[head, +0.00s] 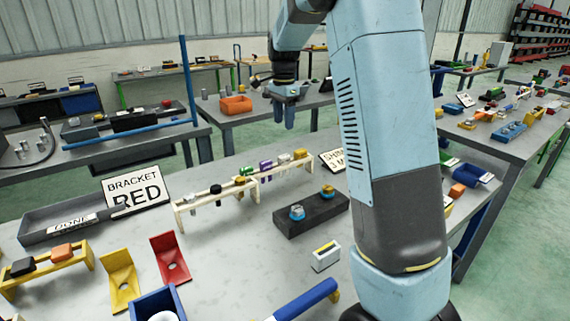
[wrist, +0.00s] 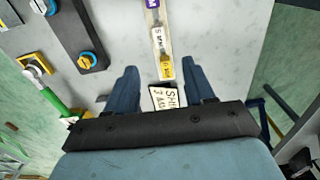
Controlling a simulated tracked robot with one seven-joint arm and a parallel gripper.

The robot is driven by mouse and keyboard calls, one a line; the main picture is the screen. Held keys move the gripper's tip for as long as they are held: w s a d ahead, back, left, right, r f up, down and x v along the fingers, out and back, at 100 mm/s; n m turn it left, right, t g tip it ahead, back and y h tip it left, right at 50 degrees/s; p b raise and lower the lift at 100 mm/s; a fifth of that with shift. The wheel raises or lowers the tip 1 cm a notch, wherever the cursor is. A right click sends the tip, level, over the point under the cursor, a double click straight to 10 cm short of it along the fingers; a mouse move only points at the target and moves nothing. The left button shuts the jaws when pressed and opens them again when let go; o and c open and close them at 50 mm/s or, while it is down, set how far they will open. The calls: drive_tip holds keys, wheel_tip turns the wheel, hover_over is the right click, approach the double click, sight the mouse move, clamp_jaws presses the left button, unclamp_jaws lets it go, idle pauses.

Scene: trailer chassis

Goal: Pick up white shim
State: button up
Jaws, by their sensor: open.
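A white shim (wrist: 157,42), with dark lettering that looks like "5 MM", lies on a narrow rack in the wrist view, between a purple piece (wrist: 152,5) and a yellow piece (wrist: 167,66). In the head view the white shim (head: 284,160) is small on the pale wooden rack (head: 222,203). My gripper (head: 284,122) is open and empty, hanging beyond the rack in the head view. In the wrist view its fingers (wrist: 159,68) are spread apart, with the yellow piece and a shim sign (wrist: 166,96) in line with the gap. The white shim appears ahead of the fingertips.
A dark block (head: 312,214) with two round knobs stands in front of the rack. A "BRACKET RED" sign (head: 136,191), tray (head: 60,226) and coloured brackets are at left. Bare grey tabletop lies between them.

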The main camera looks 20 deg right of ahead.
sight(284, 156)
wheel_tip(284, 156, down, 13)
drive_tip(key=shift+f, duration=0.1)
idle(0.6)
drive_tip(key=shift+c, duration=0.5)
clamp_jaws()
